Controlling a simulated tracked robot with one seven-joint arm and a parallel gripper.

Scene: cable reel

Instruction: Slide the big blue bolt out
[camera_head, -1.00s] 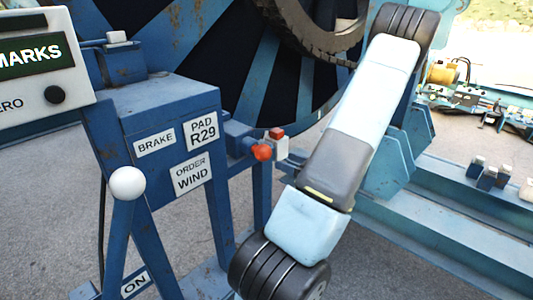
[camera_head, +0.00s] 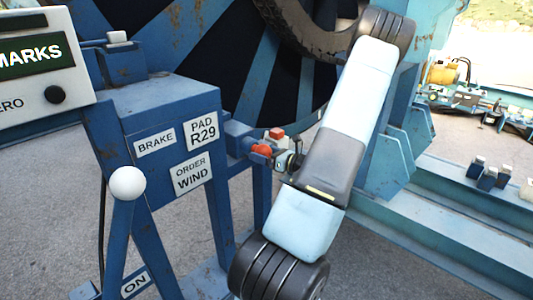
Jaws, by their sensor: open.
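Blue bolt-like hardware (camera_head: 237,136) juts from the right side of the blue brake stand. I cannot tell which blue part is the bolt itself. My gripper (camera_head: 293,158) shows only as a small dark and pale part just right of the red knob. Most of it is hidden behind my arm, and its fingertips are not clear. I see nothing held in it. I cannot tell whether it touches the knob.
The blue stand (camera_head: 150,105) carries BRAKE, PAD R29 and ORDER WIND labels. A white-knobbed lever (camera_head: 127,183) stands in front of it. The large reel (camera_head: 240,60) is behind. A blue steel frame (camera_head: 440,225) runs along the right. Grey ground (camera_head: 370,265) lies clear in front.

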